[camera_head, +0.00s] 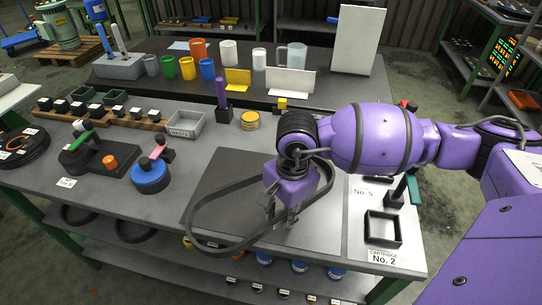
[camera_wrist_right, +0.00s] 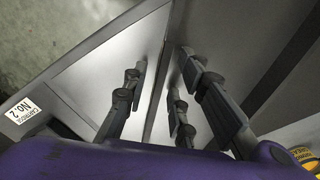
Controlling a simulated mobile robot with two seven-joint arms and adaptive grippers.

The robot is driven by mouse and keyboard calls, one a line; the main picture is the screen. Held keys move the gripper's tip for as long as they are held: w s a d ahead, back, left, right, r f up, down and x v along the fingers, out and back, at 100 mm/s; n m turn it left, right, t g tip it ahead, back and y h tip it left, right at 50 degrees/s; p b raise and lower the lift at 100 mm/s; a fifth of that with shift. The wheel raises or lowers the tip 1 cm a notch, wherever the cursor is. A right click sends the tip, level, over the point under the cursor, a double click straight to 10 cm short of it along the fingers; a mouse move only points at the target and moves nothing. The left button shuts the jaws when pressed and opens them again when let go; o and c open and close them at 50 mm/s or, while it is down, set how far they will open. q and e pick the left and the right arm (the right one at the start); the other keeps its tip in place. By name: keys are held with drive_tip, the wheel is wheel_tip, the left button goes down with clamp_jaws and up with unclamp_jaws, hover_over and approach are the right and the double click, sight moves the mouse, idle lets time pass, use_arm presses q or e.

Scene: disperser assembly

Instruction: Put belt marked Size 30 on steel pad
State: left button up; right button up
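My left gripper is not in view.
A blue round part (camera_head: 150,177) and a grey tray (camera_head: 186,124) stand left of the pad. A yellow tin (camera_head: 250,120) is behind it. A black square frame (camera_head: 383,229) sits right, near a No. 2 label. Coloured cups stand on the back table.

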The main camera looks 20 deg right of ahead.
wheel_tip(320, 180, up, 12)
drive_tip(key=shift+d, duration=0.25)
